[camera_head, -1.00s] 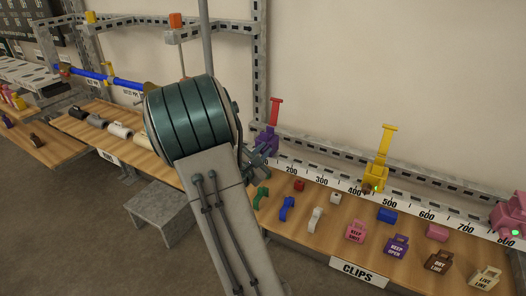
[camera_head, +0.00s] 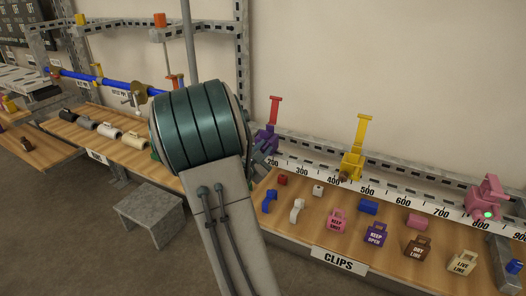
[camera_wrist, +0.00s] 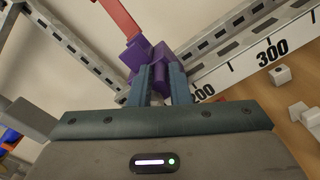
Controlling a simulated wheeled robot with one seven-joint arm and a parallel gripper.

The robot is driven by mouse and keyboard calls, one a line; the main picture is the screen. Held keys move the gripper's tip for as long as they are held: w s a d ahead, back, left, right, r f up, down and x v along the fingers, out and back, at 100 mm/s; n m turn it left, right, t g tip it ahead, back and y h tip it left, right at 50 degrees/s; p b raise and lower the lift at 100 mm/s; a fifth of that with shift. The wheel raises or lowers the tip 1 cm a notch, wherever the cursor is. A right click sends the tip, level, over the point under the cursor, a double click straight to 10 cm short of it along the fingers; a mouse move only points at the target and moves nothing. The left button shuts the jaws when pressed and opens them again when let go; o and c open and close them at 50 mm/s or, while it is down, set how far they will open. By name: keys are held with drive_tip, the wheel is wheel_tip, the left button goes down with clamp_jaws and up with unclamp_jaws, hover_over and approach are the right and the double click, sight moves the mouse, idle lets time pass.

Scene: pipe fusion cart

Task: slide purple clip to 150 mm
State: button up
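The purple clip (camera_head: 266,138) with its upright red lever (camera_head: 274,110) sits on the rail behind the scale, close to the 200 mark and slightly left of it in the head view. In the wrist view the purple clip (camera_wrist: 158,67) fills the space between my two fingers. My gripper (camera_wrist: 161,84) is shut on it; the fingers hide part of the clip and of the 200 label. In the head view my gripper (camera_head: 261,158) is partly hidden behind my arm. The white number scale (camera_head: 318,176) runs right from the clip; marks below 200 are hidden by my arm.
A yellow clip (camera_head: 352,166) stands on the rail between 400 and 500, and a pink clip (camera_head: 485,204) near 800. Several loose clips lie on the wooden table (camera_head: 345,238) below. A grey step (camera_head: 148,210) stands at left. The rail from the purple to the yellow clip is clear.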

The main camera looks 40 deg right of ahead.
drive_tip(key=shift+o, duration=1.1)
drive_tip(key=shift+s, duration=0.1)
drive_tip(key=shift+s, duration=0.1)
drive_tip(key=v, duration=1.3)
drive_tip(key=shift+a+b, duration=0.35)
drive_tip(key=shift+b, duration=0.1)
